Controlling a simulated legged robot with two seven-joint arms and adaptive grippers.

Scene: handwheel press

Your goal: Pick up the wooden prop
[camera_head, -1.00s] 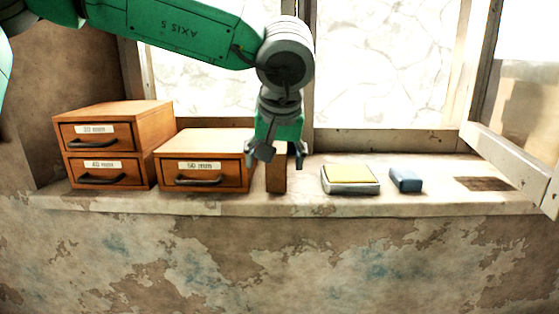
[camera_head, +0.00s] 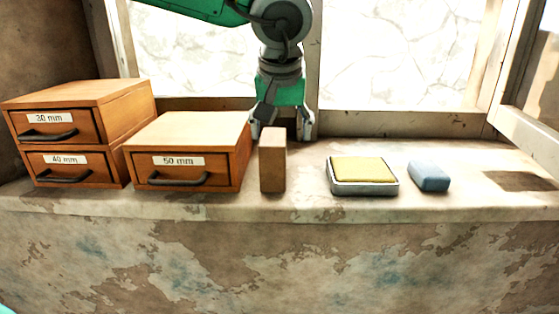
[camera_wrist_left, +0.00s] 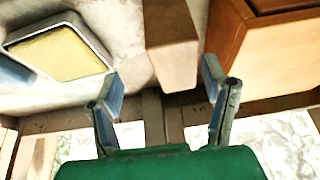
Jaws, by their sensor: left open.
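The wooden prop (camera_head: 272,160) is a plain brown block standing upright on the stone ledge, just right of the single drawer box. My left gripper (camera_head: 280,134) hangs from above at the height of the block's top. Its fingers are spread, one on each side, and look slightly behind the block. In the left wrist view, the wooden prop (camera_wrist_left: 171,45) lies just beyond and between the open fingertips (camera_wrist_left: 162,76), with nothing gripped. My right gripper is in neither view.
The single drawer box (camera_head: 190,152), labelled 50 mm, stands close left of the prop. A two-drawer box (camera_head: 75,133) is farther left. A tray with a yellow pad (camera_head: 362,175) and a blue block (camera_head: 429,176) lie to the right. The window frame (camera_head: 400,124) is behind.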

